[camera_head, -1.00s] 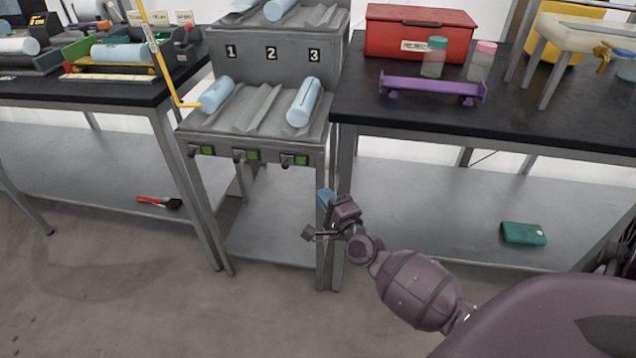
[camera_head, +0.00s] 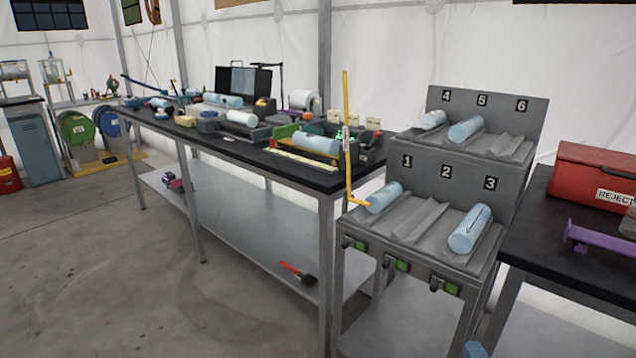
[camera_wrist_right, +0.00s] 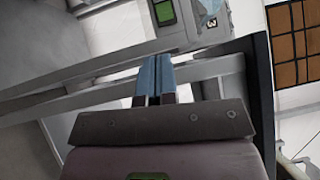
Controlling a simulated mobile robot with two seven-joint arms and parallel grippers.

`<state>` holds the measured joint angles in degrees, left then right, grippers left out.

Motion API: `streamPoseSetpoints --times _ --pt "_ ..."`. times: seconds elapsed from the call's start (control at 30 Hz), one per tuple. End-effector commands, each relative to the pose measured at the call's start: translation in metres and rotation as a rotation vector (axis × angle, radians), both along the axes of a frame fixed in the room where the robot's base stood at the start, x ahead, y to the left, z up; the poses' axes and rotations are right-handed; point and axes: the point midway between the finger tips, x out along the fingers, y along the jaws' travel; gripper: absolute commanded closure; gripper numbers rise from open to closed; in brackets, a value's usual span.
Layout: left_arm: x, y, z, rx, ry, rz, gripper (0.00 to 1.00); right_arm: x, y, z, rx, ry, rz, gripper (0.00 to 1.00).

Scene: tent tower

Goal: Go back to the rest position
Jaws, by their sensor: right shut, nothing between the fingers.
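My right gripper (camera_head: 475,349) barely shows at the bottom edge of the head view, as a blue fingertip in front of the numbered rack's stand. In the right wrist view its two blue fingers (camera_wrist_right: 155,78) lie together, shut and empty. Part of the rack's stand, with a green button (camera_wrist_right: 164,12), shows beyond them. My left gripper is not in view.
The grey rack (camera_head: 425,178) holds light blue cylinders in slots 1, 3, 4 and 5. A long black table (camera_head: 245,158) stands to the left. A red box (camera_head: 590,175) and a purple stand (camera_head: 598,241) are on the right table. Open floor (camera_head: 110,270) lies at left.

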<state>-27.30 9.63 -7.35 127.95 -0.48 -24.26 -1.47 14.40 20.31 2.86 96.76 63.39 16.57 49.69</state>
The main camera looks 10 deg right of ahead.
Motion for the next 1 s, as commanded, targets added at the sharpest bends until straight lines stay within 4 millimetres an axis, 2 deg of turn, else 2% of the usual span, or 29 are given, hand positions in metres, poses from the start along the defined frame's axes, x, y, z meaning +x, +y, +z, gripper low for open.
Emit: streamPoseSetpoints --times 0.17,0.27,0.5,0.7,0.8,0.9,1.0 --pt "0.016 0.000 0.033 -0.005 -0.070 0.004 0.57 -0.040 0.026 0.018 -0.249 0.075 0.073 1.00" --pt "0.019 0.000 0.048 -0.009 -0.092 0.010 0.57 -0.075 0.045 0.023 -0.461 0.147 0.133 1.00" --pt "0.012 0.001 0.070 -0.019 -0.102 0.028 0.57 -0.164 0.082 0.025 -0.966 0.328 0.277 1.00" --pt "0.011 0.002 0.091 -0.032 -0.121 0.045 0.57 -0.240 0.100 0.028 -1.354 0.485 0.403 1.00" --pt "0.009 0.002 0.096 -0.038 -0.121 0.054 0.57 -0.271 0.105 0.030 -1.503 0.551 0.460 1.00" --pt "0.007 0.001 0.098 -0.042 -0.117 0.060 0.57 -0.293 0.106 0.031 -1.608 0.600 0.503 1.00" --pt "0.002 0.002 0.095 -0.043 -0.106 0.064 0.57 -0.305 0.107 0.030 -1.665 0.629 0.531 1.00"
